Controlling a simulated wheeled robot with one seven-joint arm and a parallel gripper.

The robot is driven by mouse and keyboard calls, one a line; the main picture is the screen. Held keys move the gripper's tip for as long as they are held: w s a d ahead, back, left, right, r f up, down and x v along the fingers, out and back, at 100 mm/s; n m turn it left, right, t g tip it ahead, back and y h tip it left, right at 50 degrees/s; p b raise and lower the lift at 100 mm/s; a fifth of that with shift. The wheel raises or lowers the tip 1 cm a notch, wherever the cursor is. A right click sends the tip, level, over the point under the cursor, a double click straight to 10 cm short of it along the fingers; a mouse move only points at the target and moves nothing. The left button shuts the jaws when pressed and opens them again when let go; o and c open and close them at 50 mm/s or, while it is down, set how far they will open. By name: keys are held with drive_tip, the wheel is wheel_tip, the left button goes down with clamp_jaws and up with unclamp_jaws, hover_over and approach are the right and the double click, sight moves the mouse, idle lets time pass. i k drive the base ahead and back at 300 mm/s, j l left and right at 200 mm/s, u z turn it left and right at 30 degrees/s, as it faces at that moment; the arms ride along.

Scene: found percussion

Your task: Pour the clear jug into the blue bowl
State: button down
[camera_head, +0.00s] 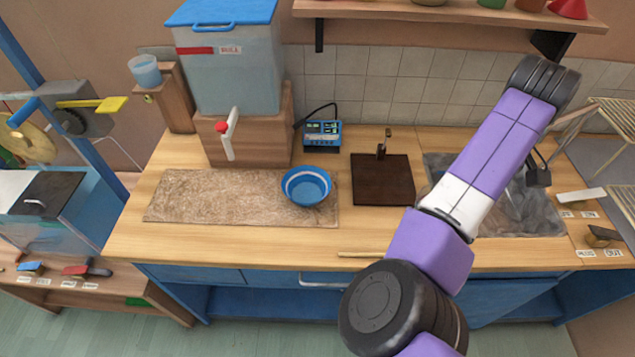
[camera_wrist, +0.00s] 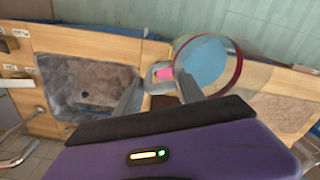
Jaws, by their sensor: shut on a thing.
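The blue bowl (camera_head: 307,187) stands upright on the counter, at the right part of a speckled mat (camera_head: 180,199) in the head view. My gripper (camera_wrist: 160,77) shows in the wrist view, shut on the handle side of the clear jug (camera_wrist: 238,70). The jug is see-through with a reddish rim and lies to the right of the fingers. A blue patch shows through it; I cannot tell whether it is liquid or something behind. A pink part (camera_wrist: 164,73) shows between the fingers. Neither gripper nor jug can be made out in the head view.
A dark board (camera_head: 382,182) lies right of the bowl. A sink (camera_head: 512,205) is farther right, partly behind my arm. A large blue-lidded tank (camera_head: 228,65) with a tap (camera_head: 229,132) stands behind the mat. A shelf (camera_head: 450,12) runs above the counter.

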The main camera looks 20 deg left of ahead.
sight(307, 185)
drive_tip(key=i+j, duration=0.8)
drive_tip(key=j, duration=0.15)
